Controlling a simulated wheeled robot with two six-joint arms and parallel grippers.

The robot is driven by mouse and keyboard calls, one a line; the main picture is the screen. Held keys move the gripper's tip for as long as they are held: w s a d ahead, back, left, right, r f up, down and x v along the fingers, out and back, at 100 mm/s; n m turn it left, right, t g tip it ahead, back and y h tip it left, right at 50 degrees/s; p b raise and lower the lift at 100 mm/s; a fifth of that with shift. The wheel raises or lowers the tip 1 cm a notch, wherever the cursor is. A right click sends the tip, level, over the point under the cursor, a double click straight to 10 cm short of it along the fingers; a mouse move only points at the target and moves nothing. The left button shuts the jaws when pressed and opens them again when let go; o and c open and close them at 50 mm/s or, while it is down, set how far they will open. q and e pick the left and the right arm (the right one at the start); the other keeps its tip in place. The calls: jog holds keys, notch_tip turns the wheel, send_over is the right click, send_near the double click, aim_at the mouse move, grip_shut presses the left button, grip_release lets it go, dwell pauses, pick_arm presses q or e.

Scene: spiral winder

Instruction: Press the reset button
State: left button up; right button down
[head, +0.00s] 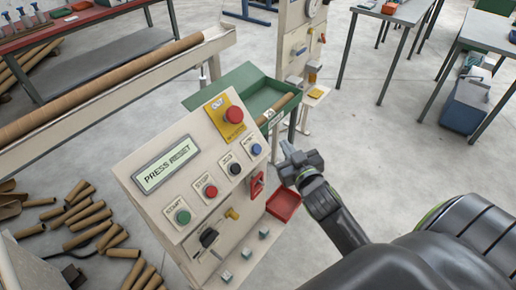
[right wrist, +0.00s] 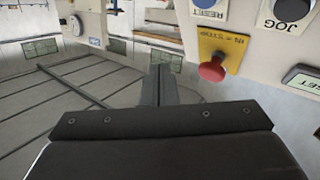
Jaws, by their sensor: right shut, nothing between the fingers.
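The control panel (head: 160,140) has a display (head: 167,164) reading "PRESS RESET". The blue reset button (head: 256,149) sits at the upper right end of the button row. In the right wrist view the blue button (right wrist: 206,3) is at the top edge, partly cut off, with its RESET label. My right gripper (head: 287,150) is shut and empty, just right of the panel, apart from the blue button in the picture. Its closed fingers also show in the right wrist view (right wrist: 160,85). My left gripper is not in view.
A red emergency stop (head: 234,115) on a yellow plate is near the reset button. Black jog (head: 235,168), red stop (head: 211,191) and green start (head: 182,216) buttons line the panel.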

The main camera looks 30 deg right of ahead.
aim_at(259, 144)
jog(key=shift+f, duration=0.1)
jog(key=w+a+f+b, duration=0.2)
jog(key=w+f+b, duration=0.3)
jog(key=w, duration=0.1)
jog(key=shift+w+a+f+b, duration=0.15)
jog(key=shift+a+f+b, duration=0.15)
jog(key=shift+b, duration=0.05)
dwell(2.1)
jog(key=shift+w+a+f, duration=0.1)
jog(key=shift+w+f, duration=0.15)
jog(key=shift+w, duration=0.05)
jog(key=shift+w+a+f+b, duration=0.15)
jog(key=shift+w+f+b, duration=0.1)
jog(key=shift+b, duration=0.15)
dwell(0.7)
dwell(0.4)
jog(key=shift+s+d+r+p, duration=0.25)
jog(key=shift+s+r+p, duration=0.25)
jog(key=shift+s+p, duration=0.15)
